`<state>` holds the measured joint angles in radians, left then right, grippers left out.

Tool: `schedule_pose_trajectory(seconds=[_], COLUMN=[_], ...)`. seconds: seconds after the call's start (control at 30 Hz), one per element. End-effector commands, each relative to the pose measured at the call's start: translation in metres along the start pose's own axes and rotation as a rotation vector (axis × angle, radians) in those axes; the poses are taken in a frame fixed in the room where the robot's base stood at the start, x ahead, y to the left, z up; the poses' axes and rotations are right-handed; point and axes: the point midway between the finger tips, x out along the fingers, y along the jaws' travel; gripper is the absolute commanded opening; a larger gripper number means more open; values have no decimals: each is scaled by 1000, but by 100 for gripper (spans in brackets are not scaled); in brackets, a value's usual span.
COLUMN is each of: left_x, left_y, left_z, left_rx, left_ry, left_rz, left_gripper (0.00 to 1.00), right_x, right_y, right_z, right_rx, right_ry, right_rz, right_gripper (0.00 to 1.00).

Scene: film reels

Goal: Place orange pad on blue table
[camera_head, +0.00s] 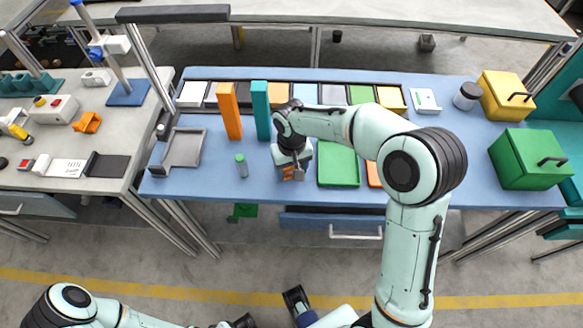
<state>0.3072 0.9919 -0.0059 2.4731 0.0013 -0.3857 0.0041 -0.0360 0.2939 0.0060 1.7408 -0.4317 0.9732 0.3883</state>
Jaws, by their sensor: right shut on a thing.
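The blue table (262,189) stretches across the middle of the view. My right gripper (293,174) points down over its front part, left of the green tray. It is shut on a small orange piece, the orange pad (288,174), which is mostly hidden by the fingers and wrist. I cannot tell whether the pad touches the tabletop.
A green tray (339,172), a flat orange thing (374,174) partly behind my arm, a small green-capped bottle (242,166) and a grey tray (184,147) lie nearby. Upright orange (229,110) and teal (261,110) blocks stand behind. Yellow (506,96) and green (531,158) boxes fill the right end.

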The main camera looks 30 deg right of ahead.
Motion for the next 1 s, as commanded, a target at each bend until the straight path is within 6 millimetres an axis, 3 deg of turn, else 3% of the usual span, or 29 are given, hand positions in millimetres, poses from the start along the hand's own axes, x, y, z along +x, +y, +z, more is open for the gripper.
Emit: schedule_pose_trajectory(seconds=[0.23,0.27,0.3,0.33,0.73,1.0], left_x=[2,2,2,1,-1,-9], left_y=[0,0,0,0,0,3], left_z=[-1,-1,-1,-1,0,0], left_rx=[0,0,0,0,0,1], left_ry=[3,3,3,3,0,3], left_rz=[1,1,1,1,0,1], left_gripper=[0,0,0,0,0,0], right_x=[4,3,3,3,-7,-62], right_y=[0,0,0,0,0,0], right_z=[0,0,0,0,-1,-1], right_rx=[0,0,0,0,0,-1], right_ry=[0,0,0,0,2,6], right_rz=[0,0,0,0,0,-1], right_gripper=[27,73,86,89,89,89])
